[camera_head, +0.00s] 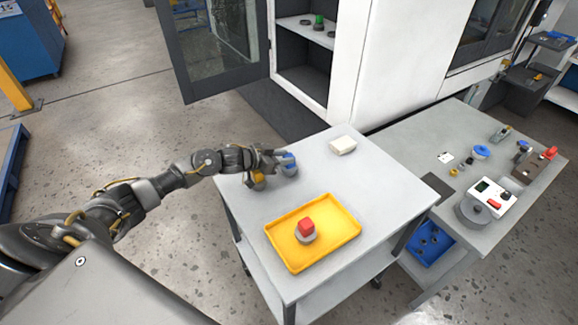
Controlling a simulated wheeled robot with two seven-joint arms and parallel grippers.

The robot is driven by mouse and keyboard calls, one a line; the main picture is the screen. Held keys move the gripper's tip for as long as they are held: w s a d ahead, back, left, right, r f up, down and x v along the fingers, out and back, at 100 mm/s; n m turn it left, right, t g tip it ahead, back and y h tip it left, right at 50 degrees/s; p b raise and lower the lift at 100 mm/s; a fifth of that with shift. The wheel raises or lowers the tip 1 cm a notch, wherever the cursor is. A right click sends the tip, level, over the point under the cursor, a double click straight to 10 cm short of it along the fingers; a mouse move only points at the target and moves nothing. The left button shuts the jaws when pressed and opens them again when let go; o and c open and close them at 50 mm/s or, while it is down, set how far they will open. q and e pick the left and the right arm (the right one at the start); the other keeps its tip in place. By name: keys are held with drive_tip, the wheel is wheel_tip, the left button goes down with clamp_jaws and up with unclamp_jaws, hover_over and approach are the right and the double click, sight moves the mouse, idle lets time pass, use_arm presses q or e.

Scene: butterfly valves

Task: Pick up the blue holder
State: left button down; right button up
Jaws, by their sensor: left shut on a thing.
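The blue holder (289,160) is at the far left part of the white table (385,208). My left gripper (280,161) reaches in from the left and is shut on the blue holder. The fingers partly hide it. I cannot tell whether its base touches the tabletop. My right gripper is not in view.
A yellow tray (345,238) with a red-topped grey part (306,230) lies at the table's front. A white block (343,146) sits at the back. A yellow part (258,181) is beneath my left wrist. A grey bench (440,135) with tools stands at right. An open cabinet (303,75) is behind.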

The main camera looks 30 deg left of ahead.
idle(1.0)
use_arm(q)
drive_tip(key=shift+w+r, duration=0.1)
drive_tip(key=shift+r, duration=0.05)
drive_tip(key=shift+a, duration=0.1)
drive_tip(key=shift+r, duration=0.15)
drive_tip(key=shift+r+b, duration=0.45)
drive_tip(key=shift+r, duration=0.2)
drive_tip(key=s+a+r+b, duration=0.4)
drive_tip(key=s+a+r, duration=0.4)
drive_tip(key=a+r, duration=0.3)
drive_tip(key=shift+a+r+b, duration=0.15)
drive_tip(key=shift+r+b, duration=0.05)
drive_tip(key=shift+b, duration=0.1)
